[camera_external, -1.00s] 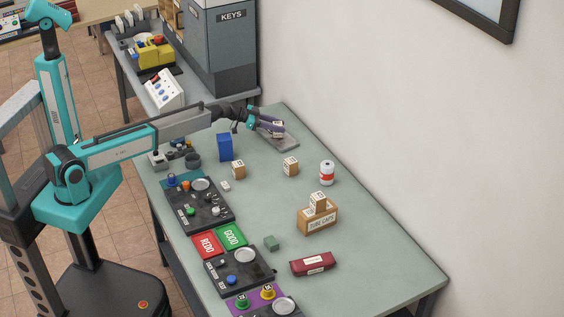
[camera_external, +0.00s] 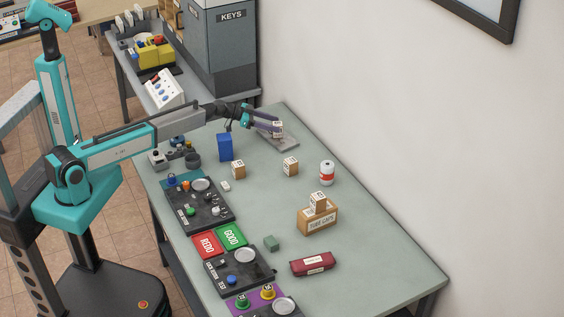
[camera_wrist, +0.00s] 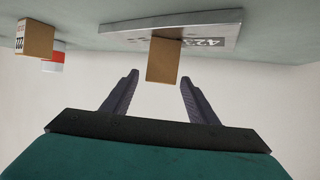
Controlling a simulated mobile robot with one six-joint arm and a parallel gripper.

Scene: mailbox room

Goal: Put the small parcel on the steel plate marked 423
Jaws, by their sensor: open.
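The small parcel (camera_external: 278,132), a brown box with a printed label on it, stands on the steel plate (camera_external: 284,144) near the table's wall side. In the wrist view the picture is upside down; the parcel (camera_wrist: 163,62) touches the plate (camera_wrist: 130,36), whose marking is partly visible and reads like 423. My gripper (camera_external: 268,124) is open at the parcel. In the wrist view its two fingers (camera_wrist: 158,84) are spread apart, with the parcel beyond the tips and clear of both.

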